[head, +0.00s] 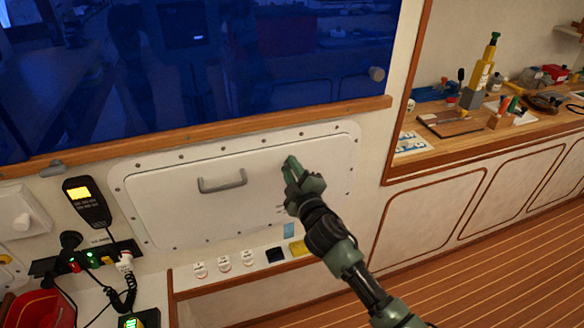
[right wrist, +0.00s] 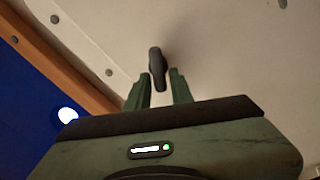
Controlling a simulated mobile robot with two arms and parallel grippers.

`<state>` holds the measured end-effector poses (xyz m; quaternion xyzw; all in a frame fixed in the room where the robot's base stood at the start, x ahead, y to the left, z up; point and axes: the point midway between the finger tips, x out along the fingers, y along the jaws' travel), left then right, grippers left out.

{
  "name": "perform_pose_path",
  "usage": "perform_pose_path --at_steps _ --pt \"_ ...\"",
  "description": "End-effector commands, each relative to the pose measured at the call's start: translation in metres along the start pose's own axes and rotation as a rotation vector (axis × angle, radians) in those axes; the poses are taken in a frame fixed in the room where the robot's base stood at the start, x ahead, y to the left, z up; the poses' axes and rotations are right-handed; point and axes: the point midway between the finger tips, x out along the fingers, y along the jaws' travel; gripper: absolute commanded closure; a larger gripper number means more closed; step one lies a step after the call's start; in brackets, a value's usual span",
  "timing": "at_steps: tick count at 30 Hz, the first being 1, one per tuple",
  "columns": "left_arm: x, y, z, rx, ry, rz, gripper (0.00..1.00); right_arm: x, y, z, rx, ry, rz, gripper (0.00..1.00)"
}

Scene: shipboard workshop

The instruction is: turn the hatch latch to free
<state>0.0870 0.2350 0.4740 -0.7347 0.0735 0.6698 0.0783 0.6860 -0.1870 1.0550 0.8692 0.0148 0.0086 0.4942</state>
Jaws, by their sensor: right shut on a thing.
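The white hatch (head: 180,212) is a wide panel with a bolted rim, set in the wall below the blue window. Its grey pull handle (head: 222,181) is left of my right gripper (head: 292,168), which is at the hatch's right part. The right wrist view shows the dark latch (right wrist: 157,66) between the two green fingers of the right gripper (right wrist: 157,84), which is shut on it. In the head view the gripper hides the latch, so its angle to the hatch is hard to tell there. My left gripper is not in view.
A wooden ledge (head: 220,130) runs above the hatch. A handset (head: 87,203) and cables are at the left. Small labelled switches (head: 224,264) sit below the hatch. A workbench (head: 452,140) with tools is at the right. The striped floor (head: 500,265) there is clear.

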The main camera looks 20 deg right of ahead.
Motion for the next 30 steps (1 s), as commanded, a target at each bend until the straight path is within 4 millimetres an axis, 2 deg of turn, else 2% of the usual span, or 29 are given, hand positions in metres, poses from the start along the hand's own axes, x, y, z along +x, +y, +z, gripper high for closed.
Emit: perform_pose_path --at_steps 6,15,30 --pt "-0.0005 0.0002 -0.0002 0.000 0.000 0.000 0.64 -0.0001 -0.0036 0.0012 -0.197 -0.001 -0.002 1.00" --pt "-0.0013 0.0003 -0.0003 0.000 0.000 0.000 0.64 -0.0001 -0.0060 0.0014 -0.399 0.000 -0.001 1.00" --pt "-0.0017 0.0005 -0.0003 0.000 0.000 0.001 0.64 0.0000 -0.0073 0.0024 -0.512 -0.001 -0.001 1.00"
